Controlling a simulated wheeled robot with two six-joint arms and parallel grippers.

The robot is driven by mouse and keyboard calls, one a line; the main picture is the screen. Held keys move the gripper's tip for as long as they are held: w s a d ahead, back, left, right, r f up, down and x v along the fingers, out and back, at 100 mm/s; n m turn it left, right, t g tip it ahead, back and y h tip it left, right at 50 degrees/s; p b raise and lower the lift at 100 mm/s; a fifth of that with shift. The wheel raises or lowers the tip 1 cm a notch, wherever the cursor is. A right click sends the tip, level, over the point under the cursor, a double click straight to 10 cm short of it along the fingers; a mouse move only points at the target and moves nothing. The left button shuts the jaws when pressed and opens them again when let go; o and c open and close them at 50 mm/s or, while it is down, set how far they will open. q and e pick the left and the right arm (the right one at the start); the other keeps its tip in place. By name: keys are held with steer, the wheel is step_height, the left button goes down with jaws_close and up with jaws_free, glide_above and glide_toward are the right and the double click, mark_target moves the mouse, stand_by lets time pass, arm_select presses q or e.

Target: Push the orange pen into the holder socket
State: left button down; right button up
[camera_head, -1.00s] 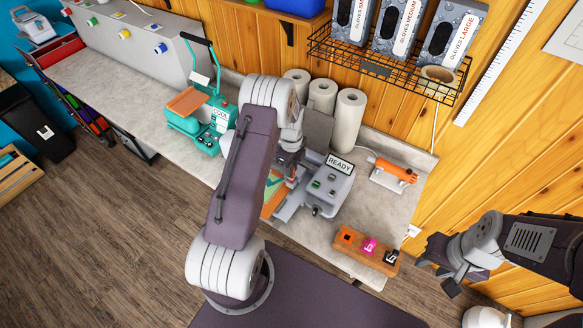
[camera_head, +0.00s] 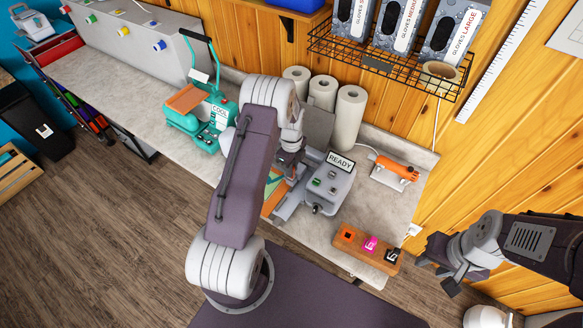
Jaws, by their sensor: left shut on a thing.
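My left gripper (camera_head: 287,170) is over the left part of the grey machine (camera_head: 333,178) with a READY sign. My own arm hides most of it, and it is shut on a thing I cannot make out. I cannot see the orange pen clearly. A wooden block (camera_head: 368,262) at the counter's front right has an orange spot (camera_head: 348,234) with a dark centre, a magenta spot (camera_head: 371,244) and a black spot (camera_head: 392,255). The machine's socket is hidden behind my arm. My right gripper (camera_head: 444,268) looks open and empty, right of the wooden block.
A teal press (camera_head: 203,118) stands left of my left arm. White rolls (camera_head: 348,118) stand against the wall. An orange hand tool (camera_head: 396,169) lies right of the machine. A wire shelf (camera_head: 376,70) with glove boxes hangs above. The counter's far left (camera_head: 115,75) is mostly clear.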

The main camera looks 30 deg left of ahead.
arm_select(q)
steer(key=shift+f, duration=0.35)
stand_by(0.3)
steer(key=shift+s, duration=0.1)
steer(key=shift+s+d+f+b, duration=0.1)
steer(key=shift+f+b, duration=0.05)
steer(key=shift+b, duration=0.15)
stand_by(0.5)
steer(key=c, duration=1.3)
jaws_free()
steer(key=shift+o, duration=0.6)
steer(key=shift+w, duration=0.2)
steer(key=o, duration=0.4)
steer(key=shift+o, duration=0.3)
